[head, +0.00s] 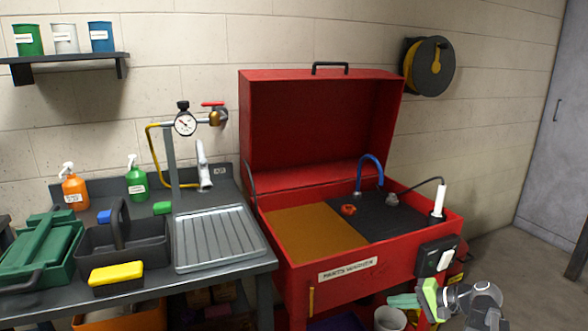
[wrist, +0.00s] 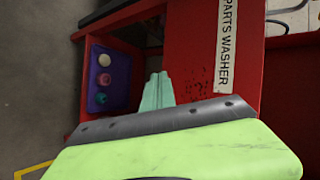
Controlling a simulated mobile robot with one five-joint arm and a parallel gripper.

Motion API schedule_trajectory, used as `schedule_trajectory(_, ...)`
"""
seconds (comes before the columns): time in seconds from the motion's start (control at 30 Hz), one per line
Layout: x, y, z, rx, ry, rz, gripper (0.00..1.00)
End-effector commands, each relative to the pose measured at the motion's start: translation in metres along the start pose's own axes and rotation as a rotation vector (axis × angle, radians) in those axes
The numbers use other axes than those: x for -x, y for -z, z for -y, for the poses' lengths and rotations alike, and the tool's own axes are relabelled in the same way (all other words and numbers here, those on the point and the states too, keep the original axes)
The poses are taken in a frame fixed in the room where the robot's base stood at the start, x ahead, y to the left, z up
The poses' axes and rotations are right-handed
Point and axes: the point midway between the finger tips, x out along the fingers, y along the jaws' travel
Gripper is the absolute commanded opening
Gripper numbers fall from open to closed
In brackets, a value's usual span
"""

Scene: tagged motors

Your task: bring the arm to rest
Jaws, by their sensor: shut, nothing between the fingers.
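My gripper (head: 431,300) is at the lower right of the head view, in front of the parts washer's right front corner. Its lime-green finger is shut with nothing held. In the wrist view a lime-green finger (wrist: 180,155) with a dark edge fills the bottom. My grey arm runs to the right of it in the head view. The red parts washer (head: 380,272) stands behind with its lid up. Its label and red front also show in the wrist view (wrist: 190,60). A teal cloth-like thing (head: 403,301) is beside my gripper; it also shows in the wrist view (wrist: 157,92).
A white bucket (head: 390,318) stands low near my gripper. A purple tray (wrist: 98,100) with small round items is in the wrist view. A workbench (head: 215,280) with a ribbed tray (head: 215,238) is at left. Floor is open at right, before a grey cabinet (head: 553,140).

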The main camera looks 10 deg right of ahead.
Motion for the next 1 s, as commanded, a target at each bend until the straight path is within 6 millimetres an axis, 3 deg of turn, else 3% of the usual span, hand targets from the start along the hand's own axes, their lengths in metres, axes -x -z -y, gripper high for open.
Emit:
schedule_trajectory(0.03,-0.041,-0.026,0.014,0.050,-0.046,0.076,0.00)
schedule_trajectory(0.1,-0.088,-0.061,0.025,0.118,-0.124,0.165,0.00)
schedule_trajectory(0.2,-0.139,-0.109,0.030,0.219,-0.242,0.270,0.00)
schedule_trajectory(0.3,-0.173,-0.149,0.029,0.315,-0.354,0.346,0.00)
schedule_trajectory(0.47,-0.203,-0.197,0.019,0.466,-0.534,0.425,0.00)
schedule_trajectory(0.53,-0.209,-0.211,0.010,0.539,-0.629,0.444,0.00)
schedule_trajectory(0.6,-0.204,-0.213,-0.003,0.603,-0.742,0.440,0.00)
schedule_trajectory(0.77,-0.160,-0.175,-0.038,0.667,-0.999,0.375,0.00)
schedule_trajectory(0.8,-0.149,-0.176,-0.015,0.664,-0.987,0.380,0.00)
schedule_trajectory(1.0,-0.120,-0.176,0.035,0.662,-0.983,0.380,0.00)
